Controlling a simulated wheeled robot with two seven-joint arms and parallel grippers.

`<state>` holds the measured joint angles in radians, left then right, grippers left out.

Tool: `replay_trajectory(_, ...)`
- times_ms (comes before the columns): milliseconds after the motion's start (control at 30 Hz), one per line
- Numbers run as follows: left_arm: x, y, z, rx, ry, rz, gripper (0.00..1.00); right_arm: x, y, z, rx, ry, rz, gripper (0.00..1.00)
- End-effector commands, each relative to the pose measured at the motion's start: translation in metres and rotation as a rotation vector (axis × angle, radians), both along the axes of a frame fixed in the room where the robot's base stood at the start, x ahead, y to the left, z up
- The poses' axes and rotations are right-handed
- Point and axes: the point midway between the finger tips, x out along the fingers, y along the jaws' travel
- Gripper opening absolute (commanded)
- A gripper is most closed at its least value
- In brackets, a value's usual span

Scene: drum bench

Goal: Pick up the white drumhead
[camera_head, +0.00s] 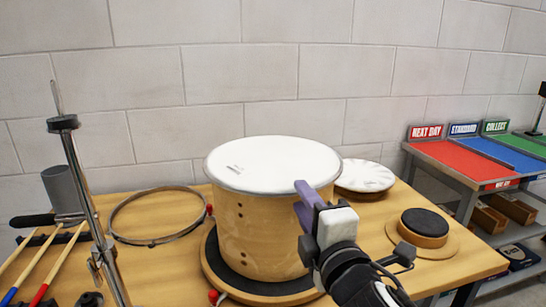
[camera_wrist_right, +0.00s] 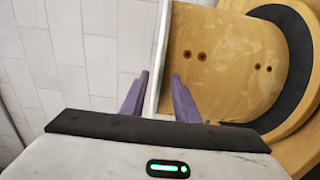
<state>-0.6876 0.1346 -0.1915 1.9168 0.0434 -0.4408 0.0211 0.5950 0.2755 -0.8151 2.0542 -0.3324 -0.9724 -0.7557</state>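The white drumhead (camera_head: 275,162) lies flat on top of the wooden drum shell (camera_head: 250,225). My right gripper (camera_head: 302,199) is at the right front edge of the drum, close to the rim. In the right wrist view, its two purple fingers (camera_wrist_right: 160,78) stand apart, with the drumhead's thin white edge (camera_wrist_right: 157,60) running between them. One finger is on the shell's side and the other on the wall side. I cannot tell whether either finger touches. My left gripper is not in view.
The drum stands on a dark round pad (camera_head: 219,270). A metal hoop (camera_head: 157,216) lies left, beside a stand (camera_head: 88,190) and drumsticks (camera_head: 45,265). A white scalloped disc (camera_head: 364,175) lies behind, a black-topped round pad (camera_head: 425,224) right. Coloured shelves (camera_head: 462,162) stand far right.

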Motion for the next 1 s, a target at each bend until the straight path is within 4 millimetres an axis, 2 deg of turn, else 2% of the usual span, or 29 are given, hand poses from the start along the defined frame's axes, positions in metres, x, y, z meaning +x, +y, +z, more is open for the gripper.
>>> replay_trajectory(100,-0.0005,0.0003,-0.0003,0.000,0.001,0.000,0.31,0.0066,0.0027,0.0007,0.001,-0.001,0.001,0.28)
replay_trajectory(300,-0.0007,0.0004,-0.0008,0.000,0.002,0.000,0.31,0.0069,0.0025,0.0002,0.001,-0.001,0.001,0.28)
replay_trajectory(467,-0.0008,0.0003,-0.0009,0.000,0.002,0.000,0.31,0.0067,0.0024,0.0001,0.001,-0.001,0.001,0.01)
replay_trajectory(500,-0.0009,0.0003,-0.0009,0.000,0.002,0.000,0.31,0.0067,0.0024,0.0001,0.001,-0.001,0.001,0.00)
replay_trajectory(1000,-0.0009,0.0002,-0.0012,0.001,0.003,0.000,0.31,0.0067,0.0022,-0.0001,0.000,0.000,0.000,0.00)
